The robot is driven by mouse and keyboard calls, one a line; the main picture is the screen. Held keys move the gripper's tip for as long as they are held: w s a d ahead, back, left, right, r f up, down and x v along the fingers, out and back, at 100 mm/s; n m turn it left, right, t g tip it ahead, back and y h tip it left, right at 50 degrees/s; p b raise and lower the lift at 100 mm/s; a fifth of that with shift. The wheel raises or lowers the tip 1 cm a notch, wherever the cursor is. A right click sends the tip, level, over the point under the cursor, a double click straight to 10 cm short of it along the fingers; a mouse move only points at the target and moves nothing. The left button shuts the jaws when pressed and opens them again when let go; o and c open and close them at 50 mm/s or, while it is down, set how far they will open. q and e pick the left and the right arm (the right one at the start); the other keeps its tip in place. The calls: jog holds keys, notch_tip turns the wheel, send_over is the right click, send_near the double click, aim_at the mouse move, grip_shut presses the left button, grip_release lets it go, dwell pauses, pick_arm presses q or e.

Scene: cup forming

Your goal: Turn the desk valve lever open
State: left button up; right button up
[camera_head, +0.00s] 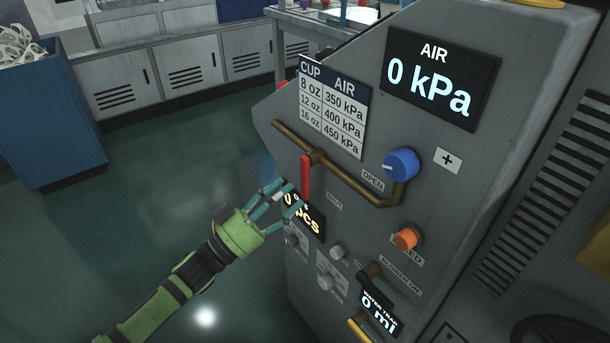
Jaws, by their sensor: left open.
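A red valve lever (305,178) hangs straight down from a bronze pipe (350,177) on the grey machine panel. The label OPEN (373,181) is to its right and SHUT (335,201) is below right of it. My left gripper (288,197) is open, with teal fingers just left of and below the lever's lower end. I cannot tell whether a finger touches the lever. The fingers partly cover a display (309,222) that ends in PCS. My right gripper is not in view.
The AIR display (430,82) reads 0 kPa. A blue knob (401,164), an orange knob (405,239) and several grey knobs project from the panel. A cup-pressure chart (333,105) is above the lever. Open floor (140,220) lies left of the machine.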

aim_at(304, 178)
pick_arm(q)
jog(key=x, duration=0.6)
jog(key=shift+s+d+r, duration=0.1)
jog(key=shift+d, duration=0.05)
